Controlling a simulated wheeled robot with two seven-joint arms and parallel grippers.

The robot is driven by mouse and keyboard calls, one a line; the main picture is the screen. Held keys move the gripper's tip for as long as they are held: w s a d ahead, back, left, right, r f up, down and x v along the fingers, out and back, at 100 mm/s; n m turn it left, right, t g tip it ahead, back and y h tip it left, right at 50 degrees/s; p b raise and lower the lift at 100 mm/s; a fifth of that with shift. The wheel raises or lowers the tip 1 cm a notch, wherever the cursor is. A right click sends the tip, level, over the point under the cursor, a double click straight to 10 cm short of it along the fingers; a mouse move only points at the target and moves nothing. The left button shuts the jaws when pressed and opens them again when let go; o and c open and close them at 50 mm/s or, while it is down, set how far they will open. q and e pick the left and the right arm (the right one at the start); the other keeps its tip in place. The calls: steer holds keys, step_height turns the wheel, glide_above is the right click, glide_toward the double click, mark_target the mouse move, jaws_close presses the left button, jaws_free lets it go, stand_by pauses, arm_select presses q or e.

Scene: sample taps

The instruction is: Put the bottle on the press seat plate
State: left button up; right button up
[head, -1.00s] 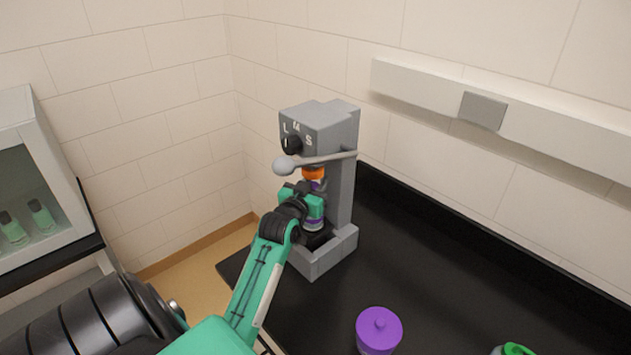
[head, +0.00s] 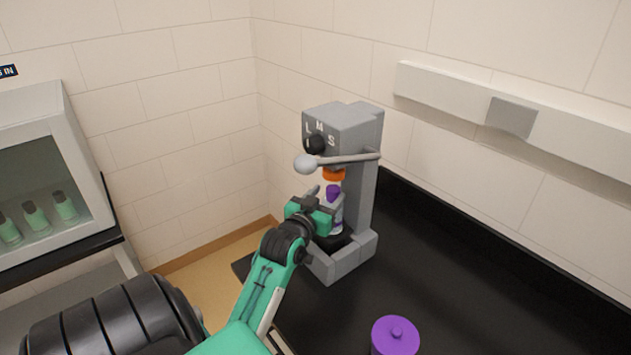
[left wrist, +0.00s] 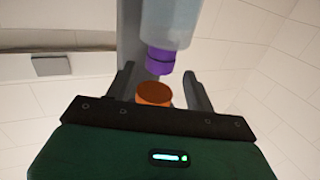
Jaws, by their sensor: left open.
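The bottle (head: 338,219), pale with a purple cap, stands upright in the press (head: 361,200), apparently on the dark seat plate (head: 329,243). Its base is partly hidden by my gripper. The orange press head (head: 334,174) is above its cap, with a gap between. My left gripper (head: 322,201) is open just in front of the bottle, to its left. In the left wrist view the bottle (left wrist: 175,22) appears cap-down beyond the open fingers (left wrist: 160,85), with the orange press head (left wrist: 154,94) below the cap. My right gripper is out of view.
The press lever with a grey knob (head: 306,164) reaches out above my left gripper. A purple lidded container (head: 395,338) stands on the black counter (head: 455,290). A cabinet with several green bottles (head: 37,217) is at left. A wall rail (head: 450,88) runs behind.

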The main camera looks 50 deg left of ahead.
arm_select(q)
steer(key=b+v, duration=0.1)
steer(key=v, duration=0.5)
stand_by(0.3)
steer(key=shift+s+f, duration=0.1)
